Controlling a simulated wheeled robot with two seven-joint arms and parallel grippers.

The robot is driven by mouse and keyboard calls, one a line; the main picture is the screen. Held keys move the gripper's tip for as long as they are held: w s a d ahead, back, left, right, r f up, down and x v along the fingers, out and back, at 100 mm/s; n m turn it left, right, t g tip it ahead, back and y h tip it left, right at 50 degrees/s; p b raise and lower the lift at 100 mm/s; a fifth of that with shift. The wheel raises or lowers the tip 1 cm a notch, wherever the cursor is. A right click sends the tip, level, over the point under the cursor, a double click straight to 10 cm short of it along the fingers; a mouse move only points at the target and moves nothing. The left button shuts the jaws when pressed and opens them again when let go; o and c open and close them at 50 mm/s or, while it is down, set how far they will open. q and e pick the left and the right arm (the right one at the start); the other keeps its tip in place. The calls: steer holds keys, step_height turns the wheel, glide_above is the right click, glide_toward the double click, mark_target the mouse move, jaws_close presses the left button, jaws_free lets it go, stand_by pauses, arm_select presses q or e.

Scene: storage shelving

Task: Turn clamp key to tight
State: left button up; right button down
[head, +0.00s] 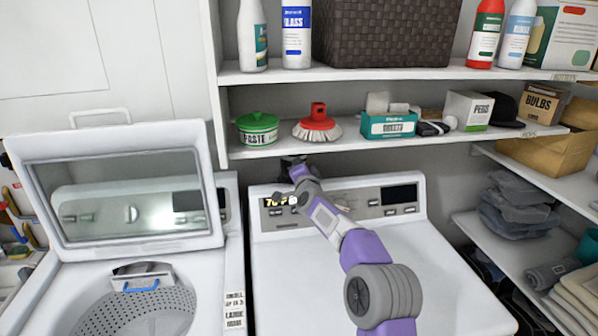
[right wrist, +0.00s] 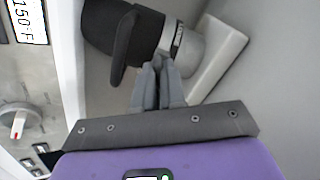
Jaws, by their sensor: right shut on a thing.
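In the right wrist view the fingers of my right gripper (right wrist: 158,66) point up at a dark hose elbow (right wrist: 108,28) joined to a light grey pipe (right wrist: 190,52). A thin dark clamp band with a pale label (right wrist: 177,40) circles the joint. The fingers are close together just below this band, shut on the clamp key, which they almost wholly hide. I cannot tell the key's angle. In the head view my right gripper (head: 291,163) is behind the control panel of the right-hand machine, under the shelf. My left gripper is in neither view.
The right-hand machine (head: 430,270) has a panel with a display and knob (right wrist: 18,125). A shelf (head: 340,143) with a green tub (head: 258,128) and red brush (head: 318,123) hangs closely above. An open-lidded washer (head: 210,285) stands at left.

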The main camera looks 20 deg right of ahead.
steer(key=m+b, duration=0.1)
steer(key=m, duration=0.4)
steer(key=shift+r, duration=0.1)
stand_by(0.4)
steer(key=c, duration=1.2)
jaws_free()
steer(key=shift+b+v, duration=1.45)
steer(key=shift+v, duration=2.3)
